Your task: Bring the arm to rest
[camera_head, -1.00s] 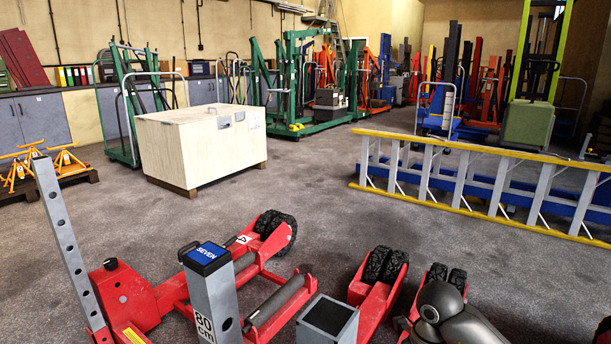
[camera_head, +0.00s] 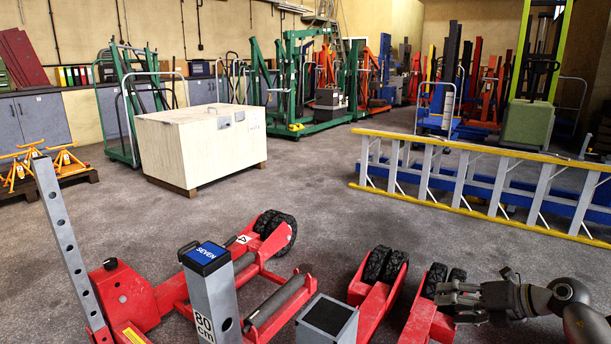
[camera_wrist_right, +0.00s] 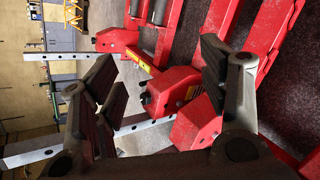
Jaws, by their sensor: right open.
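My right arm comes in from the lower right in the head view, and its dark gripper (camera_head: 452,298) points left. The gripper is at the red jack leg (camera_head: 427,322) with a pair of black wheels (camera_head: 441,279) at its end, and partly covers it. I cannot tell whether they touch. In the right wrist view my gripper (camera_wrist_right: 165,78) has its fingers spread wide with nothing held. Red jack parts (camera_wrist_right: 180,90) show beyond and between the fingers. My left gripper is not in view.
Red trolley jacks (camera_head: 130,290) with upright grey posts (camera_head: 212,295) fill the front. A pale wooden crate (camera_head: 205,145) stands behind them, and a yellow-railed ladder (camera_head: 480,185) lies to the right. The grey floor between is clear.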

